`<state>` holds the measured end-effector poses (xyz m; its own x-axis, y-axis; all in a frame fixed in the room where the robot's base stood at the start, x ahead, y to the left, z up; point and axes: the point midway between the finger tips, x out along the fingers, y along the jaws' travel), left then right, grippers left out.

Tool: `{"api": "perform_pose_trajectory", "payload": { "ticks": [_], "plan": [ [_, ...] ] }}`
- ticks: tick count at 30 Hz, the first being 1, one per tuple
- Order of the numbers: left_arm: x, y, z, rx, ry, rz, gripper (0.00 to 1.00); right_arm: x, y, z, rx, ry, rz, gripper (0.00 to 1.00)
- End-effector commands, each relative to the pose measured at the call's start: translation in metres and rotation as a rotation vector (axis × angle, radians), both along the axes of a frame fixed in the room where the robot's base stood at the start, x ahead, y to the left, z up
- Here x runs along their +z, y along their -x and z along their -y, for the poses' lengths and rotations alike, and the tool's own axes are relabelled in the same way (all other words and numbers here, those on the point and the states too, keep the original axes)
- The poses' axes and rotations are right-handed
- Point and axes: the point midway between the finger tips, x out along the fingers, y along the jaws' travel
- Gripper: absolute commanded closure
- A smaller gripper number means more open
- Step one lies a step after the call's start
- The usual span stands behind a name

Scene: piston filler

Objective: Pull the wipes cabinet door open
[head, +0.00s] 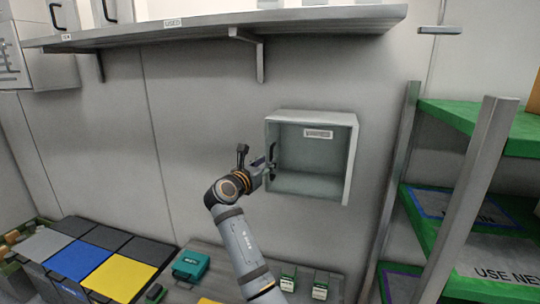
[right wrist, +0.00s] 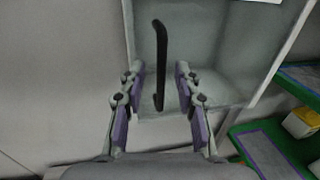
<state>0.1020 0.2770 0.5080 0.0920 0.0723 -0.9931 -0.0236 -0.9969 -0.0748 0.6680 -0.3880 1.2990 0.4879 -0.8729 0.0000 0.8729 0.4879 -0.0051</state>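The wipes cabinet (head: 353,165) is a grey box on the wall, with a small white label (head: 319,133) on its front. Its front looks like a see-through door, apparently closed, though the panel is hard to make out. A black vertical handle (right wrist: 160,45) stands near the cabinet's left side. My right gripper (head: 270,163) is at that left side. In the right wrist view my right gripper (right wrist: 160,75) has its fingers apart, with the lower handle between them and a visible gap on each side. My left gripper is out of view.
A long shelf (head: 210,30) hangs above the cabinet. A green-shelved rack (head: 480,180) stands close on the right. Below left are coloured bins (head: 80,260) and a teal case (head: 190,265). The wall left of the cabinet is bare.

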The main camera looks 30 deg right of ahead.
Motion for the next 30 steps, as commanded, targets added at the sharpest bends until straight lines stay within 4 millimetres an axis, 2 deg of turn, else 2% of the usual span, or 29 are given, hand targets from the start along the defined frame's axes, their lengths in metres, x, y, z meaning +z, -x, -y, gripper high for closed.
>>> {"api": "perform_pose_trajectory", "payload": {
  "ticks": [1, 6, 16, 24, 30],
  "plan": [
    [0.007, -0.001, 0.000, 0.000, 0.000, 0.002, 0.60, 0.005, -0.004, 0.010, -0.004, 0.002, 0.000, 0.67],
    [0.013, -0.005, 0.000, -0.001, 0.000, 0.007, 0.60, 0.002, -0.015, 0.027, 0.000, 0.000, 0.000, 0.67],
    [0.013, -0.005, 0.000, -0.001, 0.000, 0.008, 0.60, -0.001, -0.018, 0.032, 0.001, -0.002, 0.001, 0.67],
    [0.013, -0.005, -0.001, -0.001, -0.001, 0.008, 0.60, -0.001, -0.018, 0.032, 0.001, -0.002, 0.001, 1.00],
    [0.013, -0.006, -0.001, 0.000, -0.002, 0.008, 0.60, -0.001, -0.018, 0.031, 0.001, -0.002, 0.001, 1.00]
  ]
}}
